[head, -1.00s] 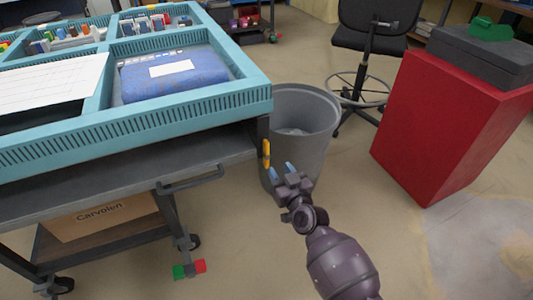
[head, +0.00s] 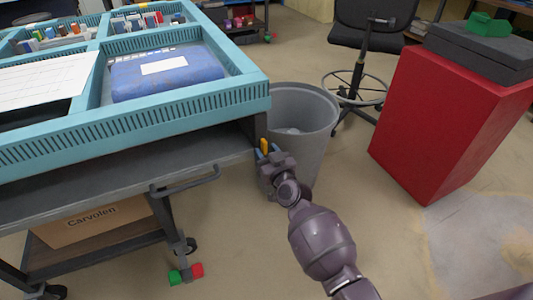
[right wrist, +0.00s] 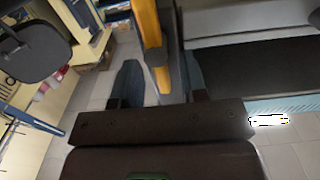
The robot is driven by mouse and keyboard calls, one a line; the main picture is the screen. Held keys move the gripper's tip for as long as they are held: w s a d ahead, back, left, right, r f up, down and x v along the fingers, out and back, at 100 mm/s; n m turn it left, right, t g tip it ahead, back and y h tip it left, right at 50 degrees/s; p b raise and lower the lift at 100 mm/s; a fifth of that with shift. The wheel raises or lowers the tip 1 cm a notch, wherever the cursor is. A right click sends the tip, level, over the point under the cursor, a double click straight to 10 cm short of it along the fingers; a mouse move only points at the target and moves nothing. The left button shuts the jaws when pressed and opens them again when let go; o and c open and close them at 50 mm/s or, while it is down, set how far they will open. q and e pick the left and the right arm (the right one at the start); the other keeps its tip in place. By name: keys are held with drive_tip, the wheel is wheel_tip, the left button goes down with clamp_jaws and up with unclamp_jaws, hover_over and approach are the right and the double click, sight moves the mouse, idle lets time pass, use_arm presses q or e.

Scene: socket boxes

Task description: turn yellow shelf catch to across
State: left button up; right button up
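The yellow shelf catch (head: 264,145) is on the cart's near right corner post, just below the blue-green tray, and looks upright. My right gripper (head: 269,155) is at the catch, its lower part hidden behind the gripper. In the right wrist view the yellow catch (right wrist: 147,28) runs between the two fingers (right wrist: 160,80). The fingers are apart, with a visible gap between the left finger and the catch. I cannot tell whether the right finger touches it. My left gripper is not in view.
The cart's dark shelf (head: 120,180) and handle (head: 185,183) lie left of the gripper. A grey bin (head: 312,125) stands close behind it. A red cabinet (head: 440,125) and a black chair (head: 375,20) stand farther right. The floor in front is clear.

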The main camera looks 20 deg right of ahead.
drive_tip(key=shift+c, duration=0.4)
clamp_jaws()
drive_tip(key=shift+d+f+m, duration=0.35)
drive_tip(key=shift+m, duration=2.65)
drive_tip(key=shift+d+f+m, duration=0.35)
drive_tip(key=shift+f+m, duration=0.05)
drive_tip(key=shift+m, duration=2.6)
drive_tip(key=shift+d+f+m, duration=0.35)
drive_tip(key=shift+m, duration=2.65)
drive_tip(key=shift+o, duration=0.4)
unclamp_jaws()
